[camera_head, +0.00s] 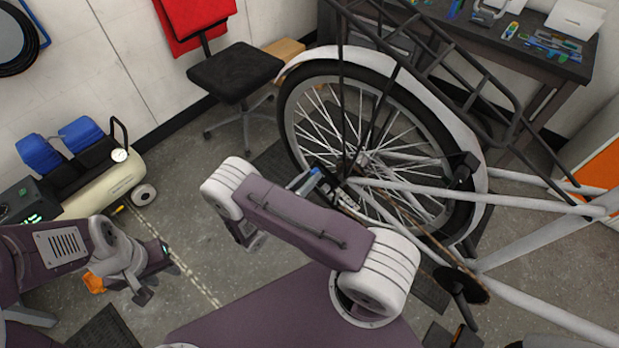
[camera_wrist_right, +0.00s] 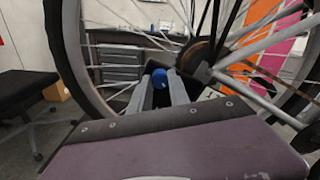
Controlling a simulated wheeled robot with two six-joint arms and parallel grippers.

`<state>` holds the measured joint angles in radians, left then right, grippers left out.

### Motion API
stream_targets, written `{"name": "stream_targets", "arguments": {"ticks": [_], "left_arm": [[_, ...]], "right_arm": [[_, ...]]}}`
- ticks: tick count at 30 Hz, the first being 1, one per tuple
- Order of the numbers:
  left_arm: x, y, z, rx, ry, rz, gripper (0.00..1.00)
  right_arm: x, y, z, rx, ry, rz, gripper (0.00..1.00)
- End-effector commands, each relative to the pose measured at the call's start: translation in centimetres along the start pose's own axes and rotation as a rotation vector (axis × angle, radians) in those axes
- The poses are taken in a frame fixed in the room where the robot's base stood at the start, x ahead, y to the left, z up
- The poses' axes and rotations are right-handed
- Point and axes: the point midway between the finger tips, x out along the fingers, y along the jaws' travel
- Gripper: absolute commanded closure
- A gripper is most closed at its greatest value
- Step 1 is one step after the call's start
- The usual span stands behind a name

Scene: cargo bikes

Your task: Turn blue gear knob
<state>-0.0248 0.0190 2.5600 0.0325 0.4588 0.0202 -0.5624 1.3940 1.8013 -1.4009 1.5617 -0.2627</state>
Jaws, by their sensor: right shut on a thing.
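The blue gear knob (camera_wrist_right: 159,77) sits near the wheel hub, between the two grey fingers of my right gripper (camera_wrist_right: 160,92) in the right wrist view. The gripper is shut on it. In the head view my right gripper (camera_head: 312,180) reaches the hub side of the wheel, and the knob is mostly hidden there. My left gripper (camera_head: 148,282) hangs low over the floor at the left, away from the bike. Its fingers are too small and dark to tell their opening.
The bike's wheel (camera_head: 380,150) and white frame tubes (camera_head: 540,200) stand close around my right gripper. A black chair (camera_head: 235,72), an air compressor (camera_head: 95,190) and a workbench (camera_head: 530,45) with tools stand around.

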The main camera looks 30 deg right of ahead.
Motion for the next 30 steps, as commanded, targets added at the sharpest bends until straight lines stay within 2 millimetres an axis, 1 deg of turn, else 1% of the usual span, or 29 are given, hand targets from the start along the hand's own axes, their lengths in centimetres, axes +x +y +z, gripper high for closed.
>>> {"name": "stream_targets", "arguments": {"ticks": [9, 18, 24, 30], "left_arm": [[0.28, -0.01, 0.03, 0.000, 0.000, 0.000, 0.64], [0.37, -0.01, 0.04, 0.000, 0.000, 0.000, 0.64], [0.38, -0.01, 0.04, 0.000, 0.000, 0.000, 0.64], [0.39, -0.01, 0.04, 0.000, 0.000, 0.000, 0.64]], "right_arm": [[-0.01, 0.02, -0.03, -0.298, 0.000, 0.000, 1.00], [-0.01, 0.02, -0.01, -0.559, 0.000, 0.000, 1.00], [-0.01, 0.03, -0.01, -0.694, 0.000, 0.001, 1.00], [-0.01, 0.04, -0.01, -0.783, 0.000, 0.001, 1.00]]}}
